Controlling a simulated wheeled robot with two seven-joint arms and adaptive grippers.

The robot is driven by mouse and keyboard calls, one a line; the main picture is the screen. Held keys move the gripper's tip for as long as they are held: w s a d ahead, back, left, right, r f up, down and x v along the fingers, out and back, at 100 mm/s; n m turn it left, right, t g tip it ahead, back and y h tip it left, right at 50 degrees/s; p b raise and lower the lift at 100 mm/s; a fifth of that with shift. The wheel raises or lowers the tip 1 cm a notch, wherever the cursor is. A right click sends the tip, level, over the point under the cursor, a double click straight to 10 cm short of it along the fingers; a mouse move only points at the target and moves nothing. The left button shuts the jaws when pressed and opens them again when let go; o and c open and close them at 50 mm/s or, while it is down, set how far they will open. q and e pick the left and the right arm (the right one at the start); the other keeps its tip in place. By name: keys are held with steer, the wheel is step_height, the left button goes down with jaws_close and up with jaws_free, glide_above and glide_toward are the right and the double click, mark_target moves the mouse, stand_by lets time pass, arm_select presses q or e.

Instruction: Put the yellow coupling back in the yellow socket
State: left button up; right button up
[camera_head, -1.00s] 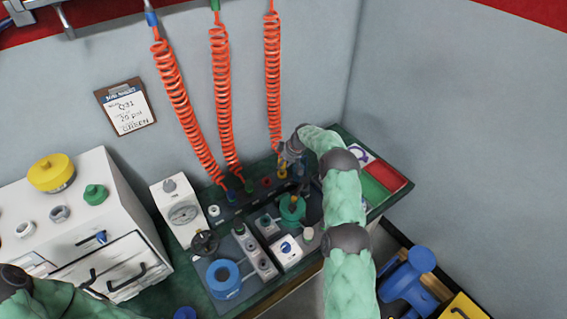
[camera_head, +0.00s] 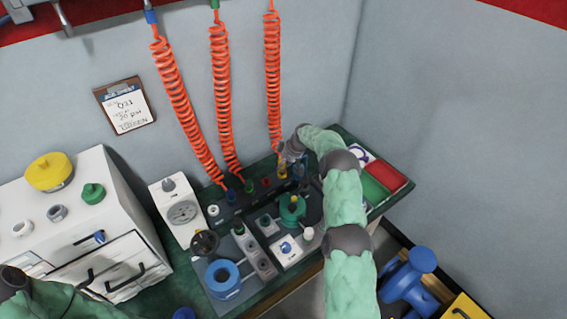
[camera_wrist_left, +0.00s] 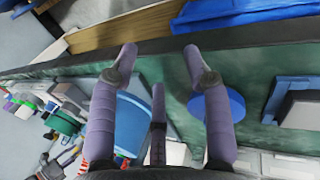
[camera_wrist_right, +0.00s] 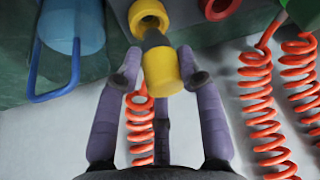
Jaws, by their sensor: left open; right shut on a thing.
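The yellow coupling (camera_wrist_right: 162,70) is between the fingers of my right gripper (camera_wrist_right: 160,80), which is shut on it. In the right wrist view its dark nose points at the yellow socket (camera_wrist_right: 149,14), a ring in the grey panel. The nose tip is close to the ring's lower edge; I cannot tell whether it touches. In the head view my right gripper (camera_head: 289,158) is at the back of the bench, with yellow (camera_head: 283,171) just below it. My left gripper (camera_wrist_left: 158,55) is open and empty above the bench's front edge.
A red socket (camera_wrist_right: 220,5) sits beside the yellow one. Orange coiled hoses (camera_head: 222,100) hang at the wall, close to my right gripper. A blue looped part (camera_wrist_right: 73,45) is at the left of the right wrist view. A blue disc (camera_wrist_left: 217,104) lies below my left gripper.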

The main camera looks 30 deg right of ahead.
steer(key=shift+f+b, duration=1.25)
steer(key=shift+b, duration=0.05)
steer(key=o, duration=1.3)
steer(key=shift+d+r, duration=0.1)
steer(key=shift+r, duration=0.05)
steer(key=v, duration=1.1)
steer(key=shift+s+r, duration=0.2)
steer(key=shift+r, duration=0.15)
steer(key=shift+r, duration=0.1)
